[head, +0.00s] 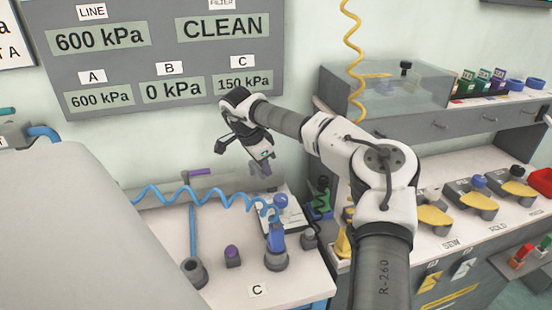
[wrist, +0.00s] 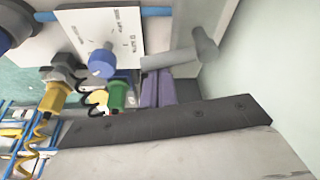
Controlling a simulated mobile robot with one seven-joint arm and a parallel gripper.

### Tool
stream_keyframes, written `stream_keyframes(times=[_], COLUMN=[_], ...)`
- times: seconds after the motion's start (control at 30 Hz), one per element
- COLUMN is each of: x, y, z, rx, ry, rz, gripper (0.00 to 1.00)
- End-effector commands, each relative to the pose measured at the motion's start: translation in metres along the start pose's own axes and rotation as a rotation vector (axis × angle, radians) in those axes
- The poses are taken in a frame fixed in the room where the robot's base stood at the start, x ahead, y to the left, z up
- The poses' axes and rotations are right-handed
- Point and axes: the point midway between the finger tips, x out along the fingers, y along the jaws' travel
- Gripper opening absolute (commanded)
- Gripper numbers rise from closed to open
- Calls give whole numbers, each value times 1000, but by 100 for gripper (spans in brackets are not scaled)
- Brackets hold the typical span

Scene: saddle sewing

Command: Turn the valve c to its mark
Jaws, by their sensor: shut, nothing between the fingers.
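My gripper (head: 264,168) is shut and empty, pointing down over the right end of the grey pipe (head: 235,184) at the back of the bench. Valve c is not clearly seen; its handle and mark may be hidden by my gripper. A purple lever (head: 200,173) lies across the pipe to the left of my gripper. In the wrist view two purple-grey upright pieces (wrist: 156,90) stand beside a grey cylinder (wrist: 180,57); I cannot tell whether they are fingers or a handle. The wall panel's C display (head: 243,82) reads 150 kPa.
A coiled blue hose (head: 165,195) crosses the bench in front of the pipe. A blue fitting (head: 277,240), a purple knob (head: 232,252) and a grey socket (head: 194,270) stand nearer. A white card (wrist: 105,35) with a blue knob (wrist: 102,63) is close by. The wall is right behind.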

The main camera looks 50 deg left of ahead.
Motion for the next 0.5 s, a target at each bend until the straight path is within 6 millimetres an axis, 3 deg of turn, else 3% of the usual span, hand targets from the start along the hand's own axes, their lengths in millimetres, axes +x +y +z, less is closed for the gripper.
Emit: stream_keyframes(times=[0.5], x=[-4], y=[2], z=[12], rx=[-6], ry=[-2], rz=[-3], gripper=[0])
